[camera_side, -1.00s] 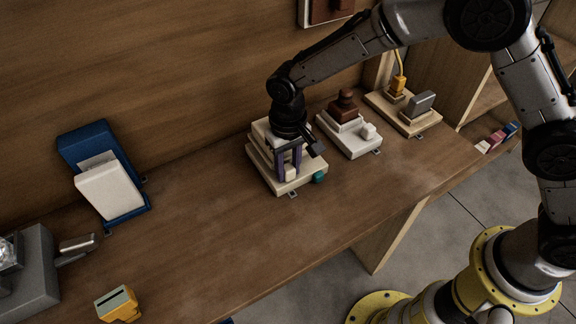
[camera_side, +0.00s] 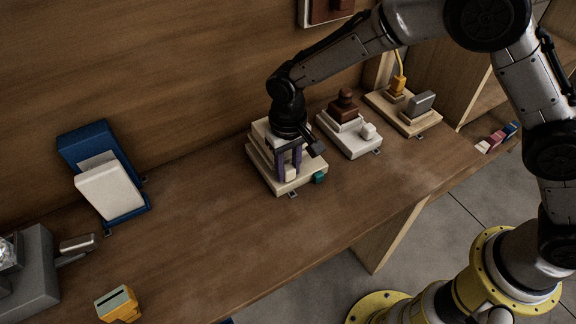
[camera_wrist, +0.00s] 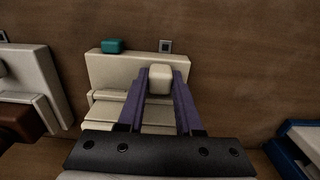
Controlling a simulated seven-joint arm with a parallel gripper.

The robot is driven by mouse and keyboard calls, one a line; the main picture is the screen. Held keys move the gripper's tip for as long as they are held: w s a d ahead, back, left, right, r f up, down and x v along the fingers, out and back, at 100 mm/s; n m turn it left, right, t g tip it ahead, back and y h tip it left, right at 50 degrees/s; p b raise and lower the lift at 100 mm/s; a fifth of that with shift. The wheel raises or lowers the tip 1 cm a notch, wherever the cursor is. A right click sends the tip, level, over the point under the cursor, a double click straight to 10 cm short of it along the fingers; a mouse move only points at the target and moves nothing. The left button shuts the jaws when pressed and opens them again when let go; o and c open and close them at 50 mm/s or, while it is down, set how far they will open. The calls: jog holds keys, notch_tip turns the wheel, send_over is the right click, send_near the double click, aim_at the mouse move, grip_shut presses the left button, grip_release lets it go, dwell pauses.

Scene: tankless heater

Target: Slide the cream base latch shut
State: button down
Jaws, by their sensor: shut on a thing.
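The cream base (camera_side: 262,166) stands on the wooden bench under my gripper, and its stepped body also shows in the wrist view (camera_wrist: 110,68). Its latch, a small cream block (camera_wrist: 160,79), sits between my two purple fingers. My gripper (camera_side: 289,172) points down and is shut on this latch block, with a finger on each side in the wrist view. A small teal block (camera_wrist: 112,46) is at the base's edge, apart from my fingers; it also shows in the side view (camera_side: 319,177). My arm hides part of the base from the side.
A white base with a brown knob (camera_side: 346,128) stands close on the right, and a beige base with a grey lever (camera_side: 408,112) beyond it. A blue holder with a white panel (camera_side: 108,185) is at left. The bench between is clear.

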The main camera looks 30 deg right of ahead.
aim_at(301, 171)
jog(key=shift+d, duration=1.75)
jog(key=c, duration=0.6)
grip_release()
jog(key=shift+o, duration=0.2)
jog(key=shift+r, duration=0.1)
notch_tip(301, 171, up, 14)
